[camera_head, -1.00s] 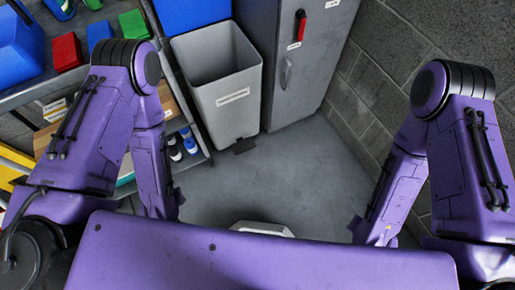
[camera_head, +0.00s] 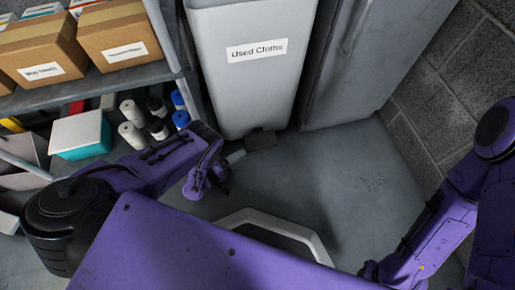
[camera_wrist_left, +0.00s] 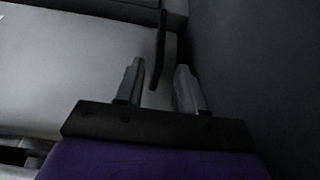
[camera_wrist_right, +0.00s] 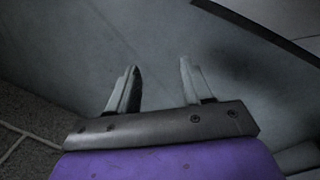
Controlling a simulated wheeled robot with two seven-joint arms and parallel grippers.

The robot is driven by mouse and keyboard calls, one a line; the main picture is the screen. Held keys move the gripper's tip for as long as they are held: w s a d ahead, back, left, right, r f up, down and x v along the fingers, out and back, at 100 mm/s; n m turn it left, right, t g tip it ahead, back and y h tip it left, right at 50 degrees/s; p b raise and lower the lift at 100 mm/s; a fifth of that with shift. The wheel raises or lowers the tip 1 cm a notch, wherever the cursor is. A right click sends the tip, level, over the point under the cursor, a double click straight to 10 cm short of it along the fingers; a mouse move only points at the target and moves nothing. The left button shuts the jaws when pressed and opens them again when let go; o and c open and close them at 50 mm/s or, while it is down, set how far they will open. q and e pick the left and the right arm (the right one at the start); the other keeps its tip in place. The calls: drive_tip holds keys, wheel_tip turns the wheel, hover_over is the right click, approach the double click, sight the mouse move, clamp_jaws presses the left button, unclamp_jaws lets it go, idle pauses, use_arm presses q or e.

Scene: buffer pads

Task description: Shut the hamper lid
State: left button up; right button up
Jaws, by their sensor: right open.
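The hamper (camera_head: 251,90) is a tall light-grey bin with a "Used Cloths" label, upright on the floor at top centre of the head view. Its top and lid are outside the view. A dark pedal (camera_head: 262,139) sticks out at its base. My left gripper (camera_head: 236,157) is low, just left of the pedal; I cannot tell whether they touch. In the left wrist view, its fingers (camera_wrist_left: 158,88) are apart, with a thin dark bar (camera_wrist_left: 160,45) just beyond them. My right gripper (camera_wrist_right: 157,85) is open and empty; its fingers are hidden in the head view.
A grey cabinet (camera_head: 365,60) stands right of the hamper, beside a block wall (camera_head: 440,115). On the left, a shelf (camera_head: 95,87) holds cardboard boxes (camera_head: 125,42), with several bottles (camera_head: 158,130) below. The floor (camera_head: 350,170) in front is clear.

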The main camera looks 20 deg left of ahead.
sight(257, 146)
use_arm(q)
drive_tip(key=b+x, duration=0.3)
drive_tip(key=x, duration=0.3)
drive_tip(key=shift+w+d+f, duration=0.1)
drive_tip(key=shift+f, duration=0.1)
drive_tip(key=shift+x, duration=0.85)
drive_tip(key=shift+w+d+r, duration=0.1)
drive_tip(key=shift+w+r, duration=0.15)
use_arm(e)
drive_tip(key=f, duration=0.1)
drive_tip(key=s+d+f+n+g, duration=0.1)
drive_tip(key=d+f+n, duration=0.1)
drive_tip(key=shift+s+d, duration=0.15)
drive_tip(key=shift+s, duration=0.15)
use_arm(q)
drive_tip(key=shift+c, duration=0.3)
